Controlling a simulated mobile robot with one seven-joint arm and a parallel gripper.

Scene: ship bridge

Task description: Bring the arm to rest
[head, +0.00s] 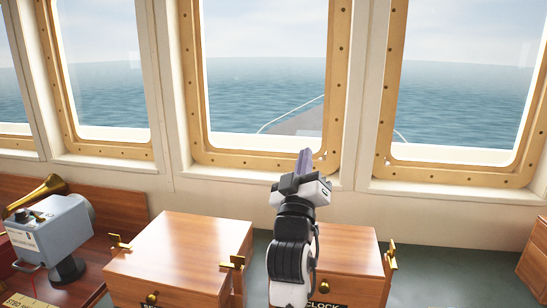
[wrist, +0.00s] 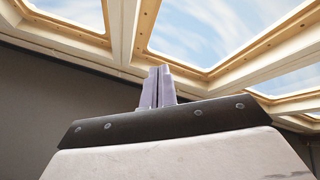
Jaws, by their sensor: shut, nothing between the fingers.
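My gripper (head: 304,160) is raised in the middle of the head view, above the wooden cabinets and in front of the windows. Its fingers point up and are closed together with nothing between them. In the wrist view the shut fingers (wrist: 158,86) point up toward the window frames and sky. My arm rises from the bottom of the head view and hides part of the right cabinet.
A wooden cabinet (head: 180,250) stands left of my arm, another (head: 350,262) behind it. A grey device (head: 48,230) and a brass horn (head: 38,192) are at the left. Wood-framed windows (head: 265,163) line the wall.

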